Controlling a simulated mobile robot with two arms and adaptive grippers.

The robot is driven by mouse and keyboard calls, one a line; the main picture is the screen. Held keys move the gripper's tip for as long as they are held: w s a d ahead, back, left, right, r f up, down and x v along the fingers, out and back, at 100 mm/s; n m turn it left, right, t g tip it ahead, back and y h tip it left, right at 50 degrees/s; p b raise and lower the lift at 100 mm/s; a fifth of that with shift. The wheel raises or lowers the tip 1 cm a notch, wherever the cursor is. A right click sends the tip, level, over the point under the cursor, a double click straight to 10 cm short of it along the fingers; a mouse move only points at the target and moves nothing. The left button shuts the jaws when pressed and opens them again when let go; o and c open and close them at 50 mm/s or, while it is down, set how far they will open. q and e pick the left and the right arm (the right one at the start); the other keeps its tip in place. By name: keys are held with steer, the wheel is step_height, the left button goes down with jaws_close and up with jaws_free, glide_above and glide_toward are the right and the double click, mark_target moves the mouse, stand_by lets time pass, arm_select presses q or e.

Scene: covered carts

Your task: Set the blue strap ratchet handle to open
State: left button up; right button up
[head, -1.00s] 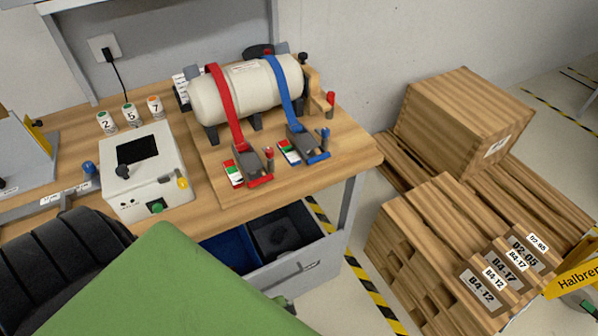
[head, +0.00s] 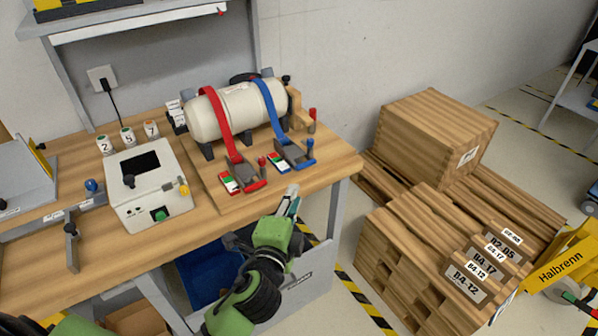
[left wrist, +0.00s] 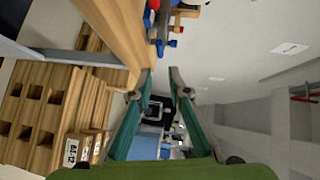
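The blue strap (head: 272,112) runs over a cream cylinder (head: 240,110) on the bench's wooden board. Its ratchet (head: 293,153), with a grey body and blue ends, sits at the cylinder's front foot. Its handle's exact position is too small to tell. A red strap (head: 220,118) with its own ratchet (head: 243,175) lies to its left. My left gripper (head: 292,198) is in front of the bench edge, below and apart from the blue ratchet. In the left wrist view its teal fingers (left wrist: 160,72) are apart with nothing between them. My right gripper is not in view.
A white box with a dark screen (head: 150,190) stands left of the board. Small numbered containers (head: 127,137) stand behind it. An open drawer (head: 205,275) is under the bench. Wooden crates (head: 430,245) stand to the right, with floor between.

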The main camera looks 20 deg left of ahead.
mark_target(305, 167)
arm_select(q)
steer(key=w, duration=0.4)
steer(key=w+a+f+p, duration=0.1)
steer(key=w, duration=0.7)
steer(key=shift+w+a+f, duration=0.2)
steer(key=shift+f, duration=0.2)
jaws_close()
